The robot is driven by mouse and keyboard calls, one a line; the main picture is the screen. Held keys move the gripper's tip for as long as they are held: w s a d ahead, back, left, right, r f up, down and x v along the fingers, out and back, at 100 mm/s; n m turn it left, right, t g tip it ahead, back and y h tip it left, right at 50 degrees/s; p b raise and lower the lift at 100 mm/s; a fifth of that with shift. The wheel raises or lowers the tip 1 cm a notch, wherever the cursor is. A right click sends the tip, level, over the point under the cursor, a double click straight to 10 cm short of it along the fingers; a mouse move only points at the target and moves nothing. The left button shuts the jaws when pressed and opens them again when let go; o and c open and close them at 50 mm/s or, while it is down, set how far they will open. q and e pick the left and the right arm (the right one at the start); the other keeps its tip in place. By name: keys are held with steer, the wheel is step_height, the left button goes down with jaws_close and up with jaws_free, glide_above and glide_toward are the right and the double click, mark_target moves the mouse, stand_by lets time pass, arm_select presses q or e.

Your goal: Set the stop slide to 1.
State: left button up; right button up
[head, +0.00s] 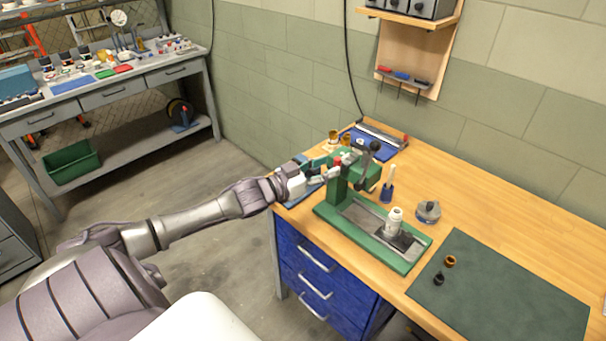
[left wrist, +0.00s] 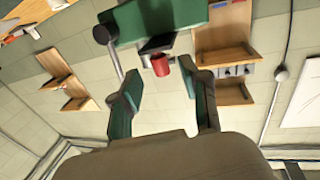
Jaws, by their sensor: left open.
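A green press (head: 375,238) stands on the wooden bench, with its green head raised over a long base. A small red piece (head: 338,160), perhaps the knob of the stop slide, is on the left side of the head. In the left wrist view the red piece (left wrist: 160,65) hangs by a dark block under the green body (left wrist: 165,20). My left gripper (head: 325,174) is at the left side of the press head. Its two fingers are apart, with the red piece beyond and between their tips. No scale marks are readable. My right gripper is not in view.
A white-capped bottle (head: 394,222) stands on the press base. A screwdriver-like tool in a blue holder (head: 387,190) and a round grey container (head: 428,211) stand near it. A dark mat (head: 500,295) with two small parts lies front right. The bench's right rear is clear.

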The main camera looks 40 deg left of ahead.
arm_select(q)
steer(key=v, duration=0.8)
steer(key=shift+s, duration=0.2)
steer(key=shift+a, duration=0.1)
steer(key=s+a+f+n+g+y+b, duration=0.1)
steer(key=s+a+f+g+y, duration=0.2)
steer(key=f, duration=0.8)
steer(key=s+a+f+n+y+b, duration=0.15)
steer(key=a+f, duration=0.25)
steer(key=f, duration=0.7)
steer(key=s+d+f+g+y, duration=0.1)
steer(key=s+f+g, duration=0.1)
steer(key=s+f, duration=0.45)
steer(key=s+d+f+g+y, duration=0.1)
steer(key=s+f+g, duration=0.15)
steer(key=f, duration=0.75)
steer(key=s+d+f+g+b, duration=0.2)
steer(key=s+d+f+g, duration=0.35)
steer(key=s+f, duration=0.75)
steer(key=s+d+f+m+g, duration=0.1)
steer(key=s+d+f, duration=0.4)
steer(key=s+d, duration=0.2)
steer(key=s+d+f+g+h, duration=0.1)
steer(key=s+d+f+g, duration=0.1)
steer(key=s+d+f, duration=0.4)
steer(key=s+d, duration=0.2)
steer(key=d, duration=0.2)
steer(key=shift+s+m+b, duration=0.25)
steer(key=shift+m+b, duration=0.1)
steer(key=shift+b, duration=0.05)
